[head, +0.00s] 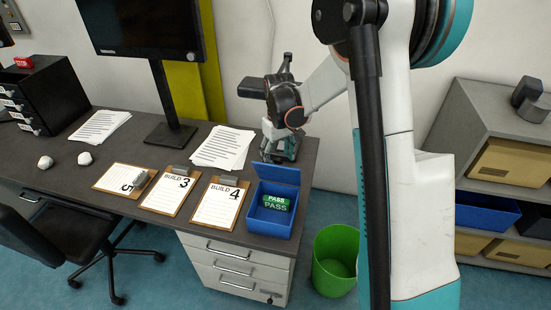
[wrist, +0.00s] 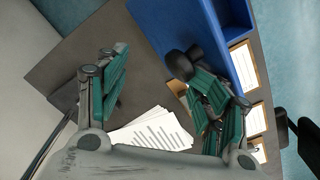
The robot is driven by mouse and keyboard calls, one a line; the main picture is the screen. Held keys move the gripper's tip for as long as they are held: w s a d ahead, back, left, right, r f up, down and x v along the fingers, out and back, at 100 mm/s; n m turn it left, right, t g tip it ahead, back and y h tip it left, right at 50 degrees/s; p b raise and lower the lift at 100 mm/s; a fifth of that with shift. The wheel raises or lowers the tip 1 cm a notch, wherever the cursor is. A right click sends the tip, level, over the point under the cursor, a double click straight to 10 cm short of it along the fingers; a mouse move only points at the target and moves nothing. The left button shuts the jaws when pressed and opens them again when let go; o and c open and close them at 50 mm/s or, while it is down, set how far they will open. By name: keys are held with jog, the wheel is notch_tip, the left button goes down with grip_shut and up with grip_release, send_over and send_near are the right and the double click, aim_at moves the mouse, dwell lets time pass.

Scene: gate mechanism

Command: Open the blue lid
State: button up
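The blue lid (head: 277,173) stands raised along the back edge of the blue box (head: 268,232) at the desk's right end. The box is open at the top, and a green PASS block (head: 276,202) shows inside. My gripper (head: 280,152) is just behind the lid, low over the desk. In the wrist view the lid (wrist: 180,28) fills the top middle. My gripper's fingers (wrist: 148,60) are spread with nothing between them. A dark round knob lies by the right fingertip, close to the lid; I cannot tell whether they touch.
Clipboards (head: 215,206) lie left of the box, with papers (head: 222,147) behind them. A monitor (head: 140,28) stands further left. A green bin (head: 335,262) is on the floor to the right, near grey shelves (head: 495,125).

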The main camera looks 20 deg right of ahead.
jog(key=shift+s+d+r, duration=0.2)
jog(key=shift+s+d, duration=0.15)
jog(key=shift+d, duration=0.05)
jog(key=shift+s+a+r, duration=0.1)
jog(key=shift+s+a, duration=0.05)
jog(key=shift+a, duration=0.05)
dwell(0.3)
notch_tip(320, 180, up, 12)
jog(key=shift+a, duration=0.2)
dwell(0.5)
